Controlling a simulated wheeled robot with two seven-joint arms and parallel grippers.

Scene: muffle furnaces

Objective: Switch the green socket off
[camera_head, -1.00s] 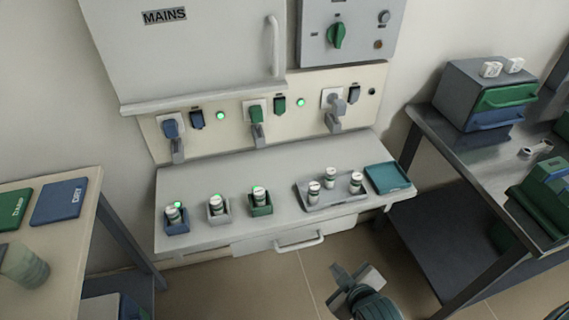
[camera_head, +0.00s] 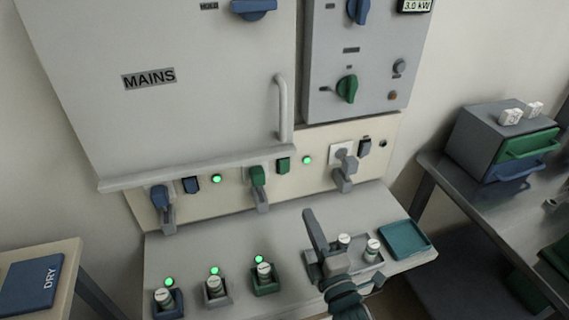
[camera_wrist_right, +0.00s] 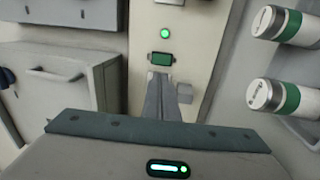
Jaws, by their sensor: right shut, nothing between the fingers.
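The green socket's plug (camera_head: 257,176) is in the cream panel, with a green rocker switch (camera_head: 283,165) to its right and a lit green lamp (camera_head: 306,160) beyond it. In the right wrist view the green switch (camera_wrist_right: 160,59) lies just past the fingertips, with the lit lamp (camera_wrist_right: 165,33) beside it. My right gripper (camera_head: 309,213) is shut and empty, over the shelf, below the switch and apart from it in the head view. Its closed fingers also show in the right wrist view (camera_wrist_right: 166,82). My left gripper is not in view.
A blue plug (camera_head: 160,197) and a grey plug (camera_head: 346,165) flank the green one. Several capped jars stand on the shelf (camera_head: 200,250) below, some in a grey tray (camera_head: 375,263) close to my right gripper. A door handle (camera_head: 282,110) projects above the panel.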

